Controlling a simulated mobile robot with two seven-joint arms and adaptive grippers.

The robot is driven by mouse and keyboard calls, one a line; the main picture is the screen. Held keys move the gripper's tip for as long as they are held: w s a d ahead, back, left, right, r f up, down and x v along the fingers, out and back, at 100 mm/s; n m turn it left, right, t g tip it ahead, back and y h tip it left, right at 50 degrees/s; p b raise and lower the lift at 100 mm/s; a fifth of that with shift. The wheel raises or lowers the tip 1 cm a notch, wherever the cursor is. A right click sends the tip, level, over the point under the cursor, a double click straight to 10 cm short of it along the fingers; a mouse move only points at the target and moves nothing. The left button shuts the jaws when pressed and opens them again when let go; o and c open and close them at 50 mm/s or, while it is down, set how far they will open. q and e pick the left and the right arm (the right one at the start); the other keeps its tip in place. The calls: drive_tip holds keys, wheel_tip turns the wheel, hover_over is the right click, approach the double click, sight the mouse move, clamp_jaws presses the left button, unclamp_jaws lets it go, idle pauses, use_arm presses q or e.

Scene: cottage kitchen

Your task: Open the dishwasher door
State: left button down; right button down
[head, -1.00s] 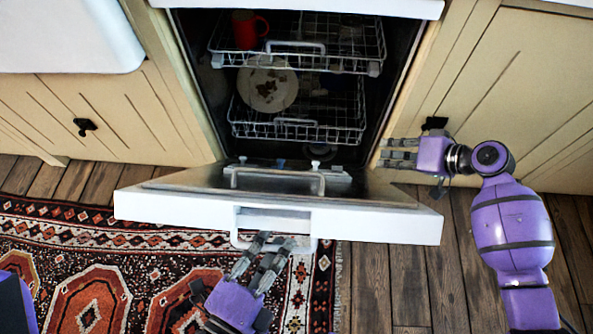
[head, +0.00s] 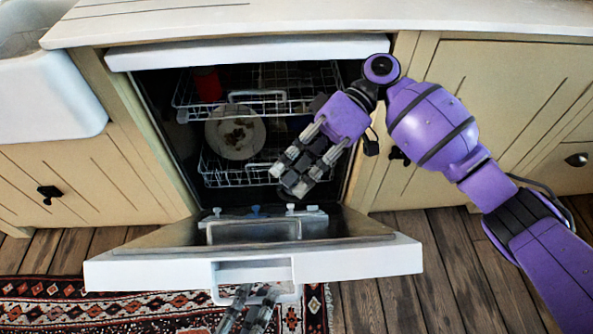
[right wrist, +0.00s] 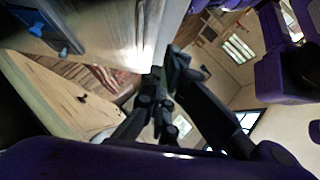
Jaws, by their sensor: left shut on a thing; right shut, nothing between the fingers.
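The dishwasher door (head: 350,262) is tilted down and partly open, its white front edge towards me and its metal inner face showing. My left gripper (head: 262,292) is shut on the white door handle (head: 219,297) below that edge; only its fingers show at the bottom of the head view. My right gripper (head: 290,178) is shut and empty, in front of the opening and above the door's inner face. Its dark fingers also show in the right wrist view (right wrist: 160,85).
Inside the dishwasher are an upper rack (head: 325,90), a lower rack (head: 215,173), a red mug (head: 207,85) and a soiled plate (head: 235,135). Cabinets (head: 480,110) flank the opening. A patterned rug (head: 60,308) and bare wood floor (head: 450,255) lie in front.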

sight(274, 237)
drive_tip(key=x, duration=0.2)
drive_tip(key=d+x, duration=0.1)
drive_tip(key=x, duration=0.2)
drive_tip(key=s+f+x, duration=0.1)
drive_tip(key=x, duration=0.2)
drive_tip(key=shift+s+f, duration=0.1)
drive_tip(key=shift+s, duration=0.15)
drive_tip(key=shift+s+f, duration=0.25)
drive_tip(key=shift+s, duration=0.1)
